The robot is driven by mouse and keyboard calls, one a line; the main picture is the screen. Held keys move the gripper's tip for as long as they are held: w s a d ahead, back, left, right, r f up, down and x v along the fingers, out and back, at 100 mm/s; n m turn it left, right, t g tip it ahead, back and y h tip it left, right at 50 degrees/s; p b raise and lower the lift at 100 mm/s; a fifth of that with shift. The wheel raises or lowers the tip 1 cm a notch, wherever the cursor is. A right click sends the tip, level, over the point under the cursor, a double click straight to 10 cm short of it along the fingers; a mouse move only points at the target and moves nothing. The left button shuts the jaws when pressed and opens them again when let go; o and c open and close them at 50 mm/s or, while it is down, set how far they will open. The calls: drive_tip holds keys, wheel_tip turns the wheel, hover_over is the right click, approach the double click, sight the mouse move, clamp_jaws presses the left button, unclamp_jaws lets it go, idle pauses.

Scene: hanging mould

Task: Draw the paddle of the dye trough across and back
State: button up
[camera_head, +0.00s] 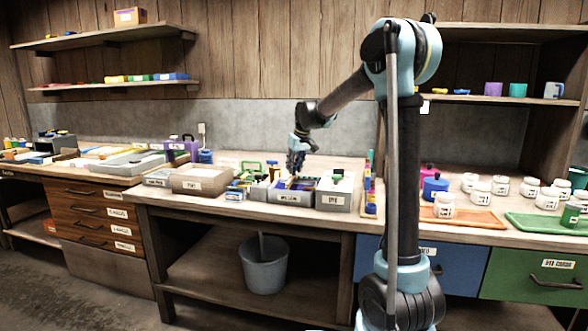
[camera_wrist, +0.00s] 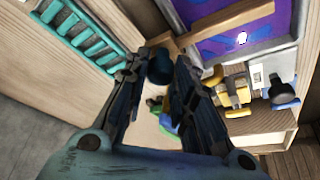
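The dye trough (camera_head: 289,198) appears to be the grey box with a blue-purple inside on the middle bench. In the wrist view its purple inside (camera_wrist: 212,52) shows at the upper right. A wooden bar (camera_wrist: 222,26), seemingly the paddle, lies across it, with a dark blue round knob (camera_wrist: 159,68) near its left end. My gripper (camera_head: 295,166) is low over the trough, pointing down. In the wrist view my gripper (camera_wrist: 162,65) has its fingers apart, with the knob between or just beyond their tips. Contact is not clear.
A grey box with a pale top (camera_head: 336,192) stands close on the trough's right. A beige tray (camera_head: 200,180) lies to the left, with small coloured blocks between. White jars (camera_head: 444,205) stand on the right bench. A bucket (camera_head: 264,265) is below.

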drive_tip(key=o, duration=0.3)
drive_tip(key=shift+a, duration=0.15)
drive_tip(key=v, duration=1.1)
drive_tip(key=shift+r, duration=0.4)
drive_tip(key=shift+s+r, duration=0.1)
drive_tip(key=d+v, duration=0.1)
drive_tip(key=v, duration=0.4)
drive_tip(key=x, duration=1.7)
drive_tip(key=shift+s+a, duration=0.1)
drive_tip(key=shift+s, duration=0.05)
